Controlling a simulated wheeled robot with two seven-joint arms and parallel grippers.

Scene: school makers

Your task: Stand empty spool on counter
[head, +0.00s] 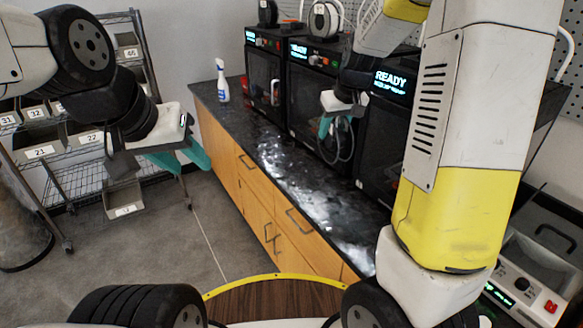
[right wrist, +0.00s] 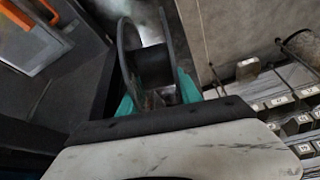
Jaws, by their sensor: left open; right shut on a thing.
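My right gripper (head: 330,122) is shut on the empty spool (head: 346,142), in front of the printers. The spool has thin, round, partly see-through flanges and a dark core. In the right wrist view the spool (right wrist: 155,68) sits between the teal fingers, with its flanges seen nearly edge-on. In the head view it appears over the black counter (head: 272,155), and I cannot tell whether it touches the top. My left gripper (head: 180,155) is open and empty, left of the counter over the floor. Part of the spool is hidden by the right gripper.
Several black printers with lit READY screens line the back of the counter. A spray bottle (head: 222,82) stands at its far end. The front strip of the counter is clear and shiny. A wire rack with numbered bins (head: 40,151) stands at left. My right arm hides the near counter.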

